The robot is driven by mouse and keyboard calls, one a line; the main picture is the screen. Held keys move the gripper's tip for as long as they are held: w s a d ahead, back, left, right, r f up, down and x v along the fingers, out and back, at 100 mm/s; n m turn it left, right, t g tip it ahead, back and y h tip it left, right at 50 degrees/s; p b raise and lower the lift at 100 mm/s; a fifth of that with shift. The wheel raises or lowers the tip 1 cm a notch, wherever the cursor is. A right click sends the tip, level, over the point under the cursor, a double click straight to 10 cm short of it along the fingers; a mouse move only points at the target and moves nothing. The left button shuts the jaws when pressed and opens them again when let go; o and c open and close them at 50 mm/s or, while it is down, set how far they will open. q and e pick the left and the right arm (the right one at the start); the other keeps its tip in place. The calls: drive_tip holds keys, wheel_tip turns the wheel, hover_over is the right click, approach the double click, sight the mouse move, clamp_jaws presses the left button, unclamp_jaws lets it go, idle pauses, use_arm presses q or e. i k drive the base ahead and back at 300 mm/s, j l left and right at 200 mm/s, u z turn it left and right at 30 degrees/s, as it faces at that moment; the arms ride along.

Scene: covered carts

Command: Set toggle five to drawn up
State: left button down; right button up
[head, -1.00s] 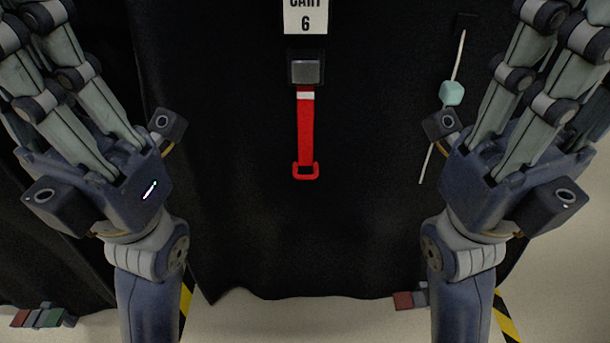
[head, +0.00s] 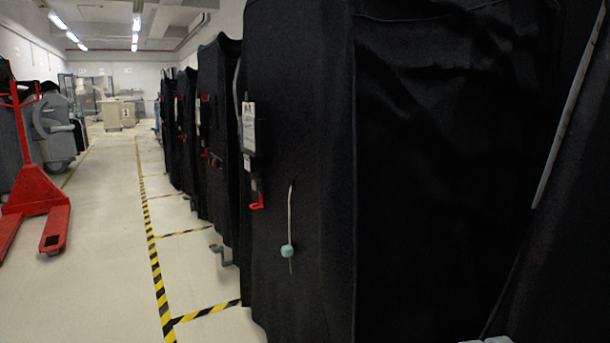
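A pale teal toggle bead (head: 287,250) sits low on a thin light cord (head: 290,212) on the front of the nearest black-covered cart (head: 300,130). A short cord tail shows below the bead. A white label (head: 249,127) hangs to the left on the same front, too oblique to read, so I cannot tell whether this is toggle five. A red pull handle (head: 257,203) hangs below the label. Neither gripper can be made out. A pale sliver at the bottom edge, right of centre, is too small to identify.
More covered carts (head: 214,140) recede in a row at the left, some with red handles. A yellow-black floor line (head: 150,235) runs along the aisle. A red pallet truck (head: 36,190) stands at far left. The aisle floor between is clear.

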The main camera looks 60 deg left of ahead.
sight(287, 250)
drive_tip(key=u, duration=1.95)
